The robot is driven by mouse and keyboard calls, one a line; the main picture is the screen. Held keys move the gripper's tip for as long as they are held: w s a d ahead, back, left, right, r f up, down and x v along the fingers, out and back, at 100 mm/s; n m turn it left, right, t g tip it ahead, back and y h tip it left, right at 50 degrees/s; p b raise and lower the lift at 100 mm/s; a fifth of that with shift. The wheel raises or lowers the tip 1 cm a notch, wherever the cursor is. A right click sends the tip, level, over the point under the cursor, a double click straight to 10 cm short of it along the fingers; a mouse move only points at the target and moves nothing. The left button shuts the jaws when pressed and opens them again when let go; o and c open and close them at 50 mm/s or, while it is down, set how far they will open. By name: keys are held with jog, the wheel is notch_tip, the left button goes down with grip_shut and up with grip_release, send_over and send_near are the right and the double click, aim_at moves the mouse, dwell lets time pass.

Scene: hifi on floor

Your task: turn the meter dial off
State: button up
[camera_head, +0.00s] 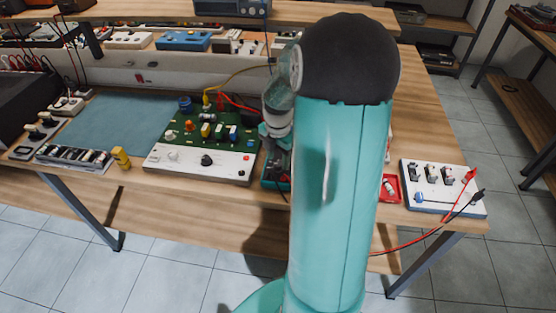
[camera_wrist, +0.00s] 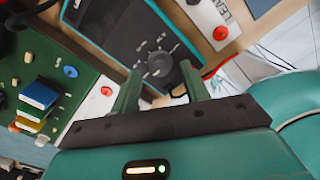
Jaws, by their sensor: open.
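The meter (camera_wrist: 115,28) is dark with a teal edge and lies on the bench, tilted in the wrist view. Its round grey dial (camera_wrist: 157,64) has white marks around it. My gripper (camera_wrist: 160,72) is open, with its two green fingers apart on either side of the dial in that view. I cannot tell whether the fingers touch the dial or hover above it. In the head view my arm hides most of the meter, and only a teal-edged part (camera_head: 272,180) shows left of the arm. The dial is not visible there.
A green circuit board on a white base (camera_head: 200,165) stands just left of the meter. A white panel with switches (camera_head: 443,187) and a red tray (camera_head: 390,187) are at the right. A blue mat (camera_head: 120,122) gives free room at the left. Red and black leads run nearby.

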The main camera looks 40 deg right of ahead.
aim_at(276, 165)
notch_tip(276, 165, up, 12)
dwell(0.3)
dwell(0.4)
jog(key=s+a+r+m+t, duration=0.1)
jog(key=a+r+m, duration=0.15)
jog(key=a, duration=0.25)
jog(key=s+a+r+m+h, duration=0.1)
jog(key=a+r+m, duration=0.15)
jog(key=a, duration=0.25)
jog(key=s+a+r+m+t, duration=0.1)
jog(key=a+r+m, duration=0.15)
jog(key=a, duration=0.25)
jog(key=s+a+m+t+y, duration=0.1)
jog(key=s+a+m+t, duration=0.2)
jog(key=s+a+m, duration=0.5)
jog(key=a+m, duration=0.3)
jog(key=a, duration=0.1)
jog(key=shift+a+r+t, duration=0.15)
jog(key=shift+a+t, duration=0.05)
jog(key=shift+t, duration=0.1)
jog(key=shift+s, duration=0.1)
